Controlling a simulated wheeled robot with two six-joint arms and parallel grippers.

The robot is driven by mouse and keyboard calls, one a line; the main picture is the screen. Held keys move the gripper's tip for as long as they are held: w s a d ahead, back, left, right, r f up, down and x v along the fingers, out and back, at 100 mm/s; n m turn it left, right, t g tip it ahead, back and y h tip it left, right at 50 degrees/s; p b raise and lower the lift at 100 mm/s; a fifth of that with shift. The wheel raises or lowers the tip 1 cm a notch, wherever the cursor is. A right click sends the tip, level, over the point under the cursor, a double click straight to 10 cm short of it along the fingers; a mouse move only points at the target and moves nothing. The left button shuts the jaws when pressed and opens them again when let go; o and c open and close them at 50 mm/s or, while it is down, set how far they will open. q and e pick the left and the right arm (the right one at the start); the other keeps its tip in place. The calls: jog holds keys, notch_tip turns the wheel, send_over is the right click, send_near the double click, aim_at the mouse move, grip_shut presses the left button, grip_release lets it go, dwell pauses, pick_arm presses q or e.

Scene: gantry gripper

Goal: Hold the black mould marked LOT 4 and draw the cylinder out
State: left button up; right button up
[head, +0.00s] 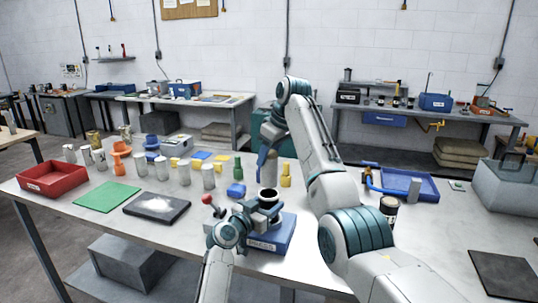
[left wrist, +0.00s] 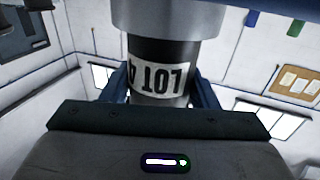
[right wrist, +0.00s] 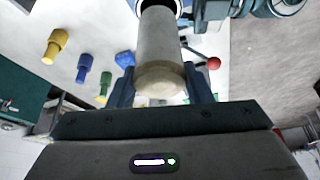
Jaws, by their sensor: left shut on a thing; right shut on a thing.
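The black mould (head: 268,205) stands at the blue block. Its white label, upside down in the left wrist view (left wrist: 157,79), reads LOT 4. My left gripper (head: 262,208) is shut around the mould, with a finger on each side of the label. The pale grey cylinder (right wrist: 160,45) is upright in the jaws of my right gripper (right wrist: 165,88), above the mould. In the head view the mould's dark mouth shows below the cylinder. I cannot tell whether the cylinder's lower end is inside it.
The blue block marked PRESS (head: 268,243) is under the mould. A red-knobbed lever (head: 208,200) stands at its left. A red tray (head: 52,182), green mat (head: 107,196), dark plate (head: 157,207) and several pale cylinders share the table. Its front left is clear.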

pick_arm(q)
jog(key=shift+f, duration=0.15)
pick_arm(e)
jog(key=shift+r, duration=0.2)
jog(key=shift+r, duration=1.4)
pick_arm(q)
jog(key=o, duration=1.1)
pick_arm(e)
jog(key=shift+w, duration=0.1)
pick_arm(q)
jog(key=shift+a, duration=0.1)
